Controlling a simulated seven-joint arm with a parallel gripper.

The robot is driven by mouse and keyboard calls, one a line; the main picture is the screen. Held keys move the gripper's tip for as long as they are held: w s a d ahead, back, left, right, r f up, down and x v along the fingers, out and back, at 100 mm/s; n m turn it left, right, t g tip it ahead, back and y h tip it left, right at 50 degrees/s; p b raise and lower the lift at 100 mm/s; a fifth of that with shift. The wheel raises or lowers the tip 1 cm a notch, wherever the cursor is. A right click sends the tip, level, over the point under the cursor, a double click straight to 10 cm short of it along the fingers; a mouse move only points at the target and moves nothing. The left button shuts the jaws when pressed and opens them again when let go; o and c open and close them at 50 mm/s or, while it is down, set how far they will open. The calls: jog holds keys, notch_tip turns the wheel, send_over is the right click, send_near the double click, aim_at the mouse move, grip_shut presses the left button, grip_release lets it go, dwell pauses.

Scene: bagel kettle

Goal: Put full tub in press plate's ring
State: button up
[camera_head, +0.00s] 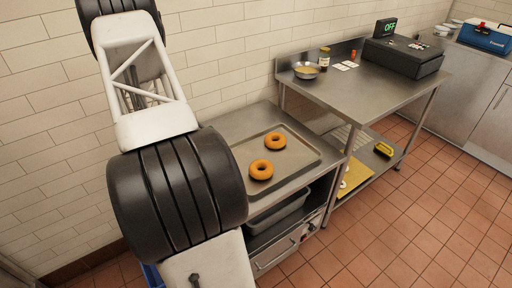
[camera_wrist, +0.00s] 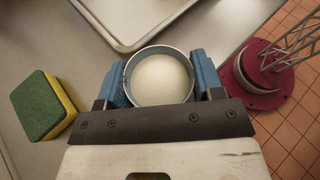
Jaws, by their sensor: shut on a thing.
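In the wrist view, my gripper (camera_wrist: 160,78) is shut on a round blue-rimmed tub (camera_wrist: 129,76), with one blue finger against each side. The tub is full of a smooth pale substance, seen from above. Its underside is hidden, so I cannot tell whether it touches the grey surface. To its right is a dark red round plate (camera_wrist: 240,82) with a raised ring on it, apart from the tub; this looks like the press plate. The ring's inside is only partly visible. The head view shows neither my gripper, the tub nor this plate.
A green and yellow sponge (camera_wrist: 42,105) lies left of my gripper. A metal lattice (camera_wrist: 291,42) stands at the red plate. A tray (camera_wrist: 112,37) edge lies beyond the tub. In the head view, a baking tray (camera_head: 296,166) holds two bagels; a steel table (camera_head: 350,98) stands behind.

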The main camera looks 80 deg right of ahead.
jog(key=s+d+n+h, duration=0.1)
jog(key=s+d, duration=0.3)
jog(key=s, duration=0.3)
jog(key=s+d+n+t+h, duration=0.1)
jog(key=s+d+n+h, duration=0.1)
jog(key=s+d, duration=0.2)
jog(key=s+d+r+n+h, duration=0.1)
jog(key=s+d, duration=0.4)
jog(key=s, duration=0.5)
jog(key=shift+s+n+t+h, duration=0.15)
jog(key=shift+n+t+h, duration=0.2)
jog(key=shift+h, duration=0.25)
send_over(252, 129)
jog(key=shift+f, duration=0.75)
jog(key=shift+f, duration=1.7)
jog(key=shift+f, duration=0.15)
jog(key=o, duration=1)
jog(key=shift+c, duration=0.2)
